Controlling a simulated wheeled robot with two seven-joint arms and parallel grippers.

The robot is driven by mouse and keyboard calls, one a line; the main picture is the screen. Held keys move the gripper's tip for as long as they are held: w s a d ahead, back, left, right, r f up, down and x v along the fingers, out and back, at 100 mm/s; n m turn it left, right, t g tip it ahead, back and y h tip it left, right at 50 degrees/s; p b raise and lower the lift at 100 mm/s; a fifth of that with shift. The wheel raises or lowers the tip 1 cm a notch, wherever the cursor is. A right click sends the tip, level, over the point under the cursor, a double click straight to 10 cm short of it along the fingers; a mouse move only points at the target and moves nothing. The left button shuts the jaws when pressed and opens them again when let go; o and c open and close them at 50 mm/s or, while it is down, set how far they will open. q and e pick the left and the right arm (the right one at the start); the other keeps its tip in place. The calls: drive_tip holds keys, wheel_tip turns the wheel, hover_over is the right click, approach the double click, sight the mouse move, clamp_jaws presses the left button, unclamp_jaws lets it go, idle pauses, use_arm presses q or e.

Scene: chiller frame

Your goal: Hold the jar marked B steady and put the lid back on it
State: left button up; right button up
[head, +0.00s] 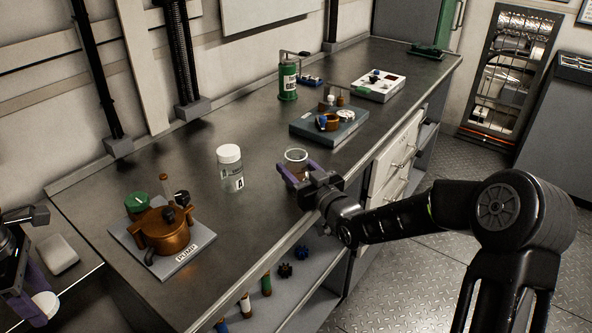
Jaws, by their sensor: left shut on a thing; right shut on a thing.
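An open clear jar (296,156) with brownish contents stands on the dark bench top, no lid on it. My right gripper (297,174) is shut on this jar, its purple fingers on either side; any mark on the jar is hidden. A second clear jar (232,183), marked A, stands to its left with a white lid on. My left gripper (39,294) is at the lower left edge, partly cut off, shut on a round white lid (45,305). It is well away from the open jar.
A copper pump (165,230) on a grey plate stands front left. A grey tray (300,128) with small parts, a green canister (288,82) and a white box (378,90) stand further back. Bench top around the two jars is clear. Several small parts lie on a lower shelf.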

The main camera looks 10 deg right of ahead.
drive_tip(key=c, duration=0.6)
drive_tip(key=shift+c, duration=0.2)
use_arm(q)
drive_tip(key=shift+f+b, duration=0.35)
use_arm(e)
wheel_tip(320, 180, up, 10)
idle(0.3)
drive_tip(key=o, duration=1)
clamp_jaws()
use_arm(q)
drive_tip(key=shift+s, duration=0.1)
